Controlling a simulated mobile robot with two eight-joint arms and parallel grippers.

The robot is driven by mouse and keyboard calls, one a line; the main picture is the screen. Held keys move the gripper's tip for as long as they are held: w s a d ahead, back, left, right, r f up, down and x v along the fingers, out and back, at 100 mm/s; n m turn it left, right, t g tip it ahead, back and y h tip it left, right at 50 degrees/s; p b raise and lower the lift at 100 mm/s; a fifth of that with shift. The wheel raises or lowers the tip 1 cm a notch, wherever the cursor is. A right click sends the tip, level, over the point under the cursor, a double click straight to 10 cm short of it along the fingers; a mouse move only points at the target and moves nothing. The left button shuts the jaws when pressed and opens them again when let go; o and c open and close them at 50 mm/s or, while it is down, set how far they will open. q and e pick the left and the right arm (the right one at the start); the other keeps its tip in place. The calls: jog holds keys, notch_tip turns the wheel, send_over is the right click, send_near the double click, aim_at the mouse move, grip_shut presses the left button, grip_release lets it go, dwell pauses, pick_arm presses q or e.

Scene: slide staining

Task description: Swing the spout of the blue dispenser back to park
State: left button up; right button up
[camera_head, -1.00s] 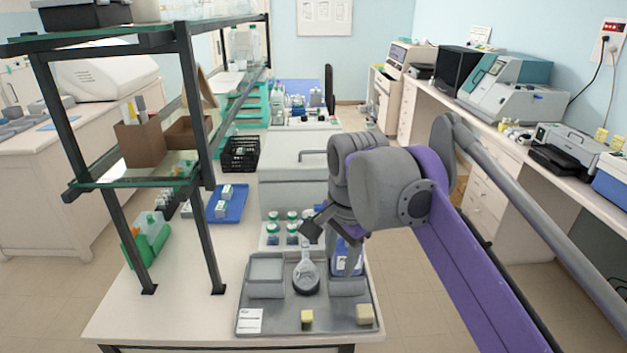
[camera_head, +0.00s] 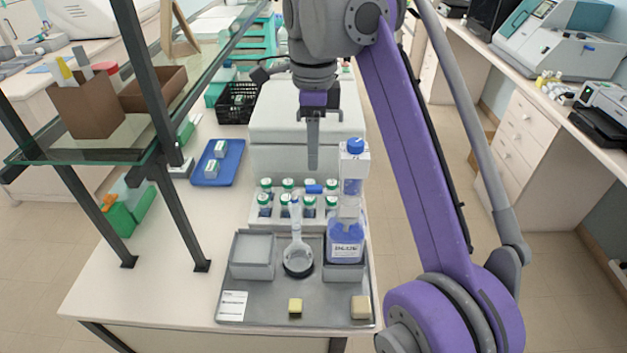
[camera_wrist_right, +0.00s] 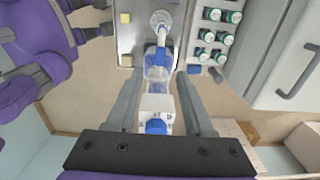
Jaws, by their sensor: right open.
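The blue dispenser (camera_head: 346,244) is a bottle of blue liquid with a labelled front and a blue-capped clear top (camera_head: 355,160). It stands in the right holder on the grey tray. Its spout (camera_head: 314,189) points left from the neck, toward the flask (camera_head: 298,258), and ends in blue. In the right wrist view the spout (camera_wrist_right: 162,37) reaches toward the flask's round base.
The tray (camera_head: 262,305) also carries a square grey holder (camera_head: 252,256), a white label card and two yellowish blocks. Several green-capped vials (camera_head: 287,200) stand behind it. A white box (camera_head: 300,125) is farther back. A glass shelf frame (camera_head: 175,215) stands left.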

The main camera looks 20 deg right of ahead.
aim_at(314, 187)
pick_arm(q)
jog(key=f+b, duration=0.1)
jog(key=f, duration=0.1)
jog(key=s+f+b, duration=0.1)
jog(key=f, duration=0.1)
jog(key=shift+s, duration=0.1)
pick_arm(e)
notch_tip(314, 187, down, 8)
jog(key=shift+f, duration=0.15)
pick_arm(q)
jog(key=shift+r, duration=0.1)
pick_arm(e)
grip_shut()
dwell(1.0)
